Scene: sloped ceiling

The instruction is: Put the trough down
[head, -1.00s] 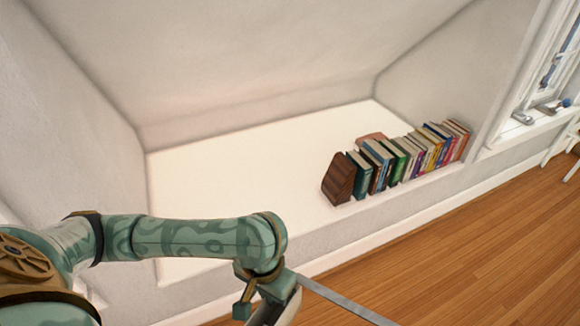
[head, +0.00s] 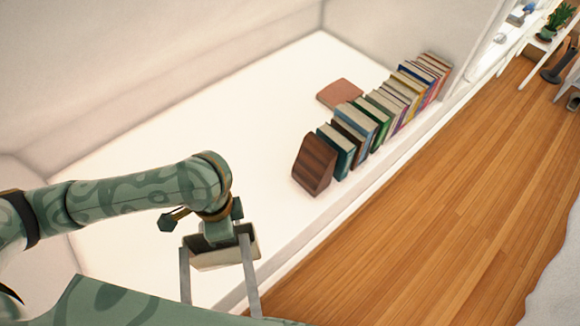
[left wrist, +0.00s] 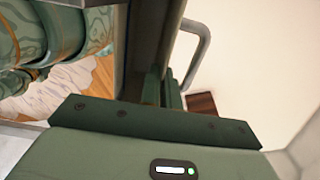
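My left gripper (head: 222,230) reaches in from the left, over the front part of the white ledge. Its fingers are largely hidden, but it appears shut on the trough (head: 228,258). The trough shows as a pale, dark-insided box below the gripper, with two long grey bars running toward the bottom of the head view. It looks held above the ledge near its front edge; the exact gap cannot be told. In the left wrist view, a grey curved handle (left wrist: 203,45) and a dark grey wall stand beyond the green gripper body. My right gripper is not in view.
The white ledge (head: 150,165) under the sloped ceiling is bare on its left and middle. A row of books (head: 385,110) with a brown wooden bookend (head: 314,165) lines its front right. A reddish book (head: 340,93) lies flat behind. The wooden floor (head: 420,220) is clear.

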